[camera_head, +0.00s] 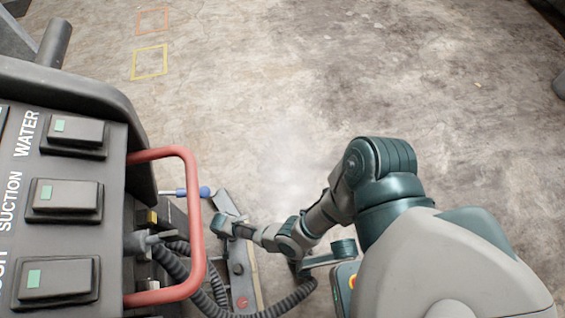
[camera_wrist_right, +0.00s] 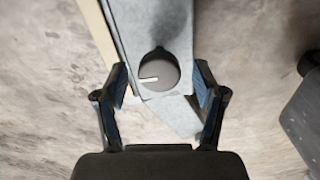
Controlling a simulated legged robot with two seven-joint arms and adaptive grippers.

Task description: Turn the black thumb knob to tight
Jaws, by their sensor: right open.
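The black thumb knob (camera_wrist_right: 158,76) is a dark round knob with a white pointer line towards the left in the right wrist view. It sits on a grey bar or plate (camera_wrist_right: 150,30). My right gripper (camera_wrist_right: 161,70) is open, with one finger on each side of the knob and a visible gap on both sides. I cannot tell how far the fingertips are above the plate. In the head view my right gripper (camera_head: 226,226) is small over the grey bar, and I cannot pick out the knob there. My left gripper is not in view.
A machine panel (camera_head: 115,190) with large switches, marked WATER and SUCTION, stands at the left. A red handle bar (camera_head: 197,210) and a black corrugated hose (camera_head: 285,303) are close to my right arm. The concrete floor (camera_head: 290,80) beyond is clear.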

